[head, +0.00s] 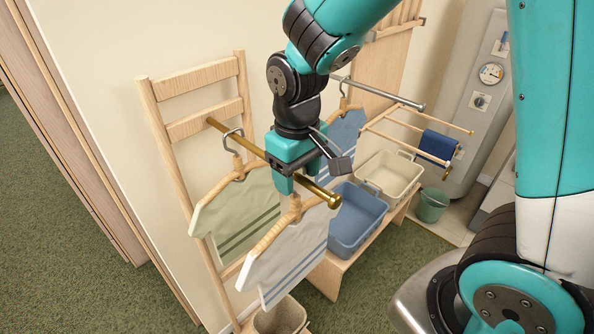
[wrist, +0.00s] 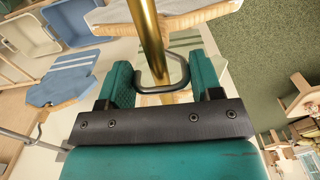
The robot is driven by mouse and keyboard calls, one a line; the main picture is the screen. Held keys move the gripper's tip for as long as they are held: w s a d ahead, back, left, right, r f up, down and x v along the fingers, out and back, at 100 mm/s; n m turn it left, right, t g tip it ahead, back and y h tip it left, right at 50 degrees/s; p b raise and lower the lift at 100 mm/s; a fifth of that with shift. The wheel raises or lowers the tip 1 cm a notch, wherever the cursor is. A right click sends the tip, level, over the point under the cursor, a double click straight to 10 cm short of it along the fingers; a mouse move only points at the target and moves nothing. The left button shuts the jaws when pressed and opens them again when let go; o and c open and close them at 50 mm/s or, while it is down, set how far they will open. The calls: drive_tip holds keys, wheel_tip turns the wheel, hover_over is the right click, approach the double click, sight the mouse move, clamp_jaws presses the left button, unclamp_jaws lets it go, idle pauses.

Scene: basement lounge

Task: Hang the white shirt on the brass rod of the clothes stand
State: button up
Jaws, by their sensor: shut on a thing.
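The white shirt (head: 297,255), with blue-grey stripes near its hem, hangs from a wooden hanger (head: 290,219) below my gripper (head: 296,188) in the head view. My gripper is shut on the hanger's dark hook (wrist: 165,88), whose bend shows between the fingers in the wrist view. The brass rod (head: 238,141) of the wooden clothes stand (head: 168,150) runs behind the fingers to a round end knob. In the wrist view the rod (wrist: 149,35) passes between the fingers and the hook's bend crosses over it. Whether the hook bears on the rod I cannot tell.
A green shirt (head: 235,212) hangs on the brass rod close to the left. A blue shirt (head: 346,133) hangs beyond, near a silver rod (head: 385,94). A blue tub (head: 355,222) and a cream tub (head: 388,176) sit on a low bench to the right.

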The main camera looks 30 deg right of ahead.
drive_tip(key=o, duration=1.4)
wheel_tip(320, 180, up, 18)
drive_tip(key=f+b, duration=0.1)
drive_tip(key=b, duration=0.2)
drive_tip(key=s+a+f+n+y+b, duration=0.1)
drive_tip(key=s+a+f, duration=0.1)
drive_tip(key=s+f, duration=0.3)
drive_tip(key=s+a+f+n+y+b, duration=0.1)
drive_tip(key=s+a+f+b, duration=0.1)
drive_tip(key=s+f, duration=0.2)
drive_tip(key=s+a+f+n+y+b, duration=0.1)
drive_tip(key=s+a+f+y+b, duration=0.1)
drive_tip(key=s+f, duration=0.3)
drive_tip(key=shift+s+f+n, duration=0.3)
drive_tip(key=shift+f, duration=0.35)
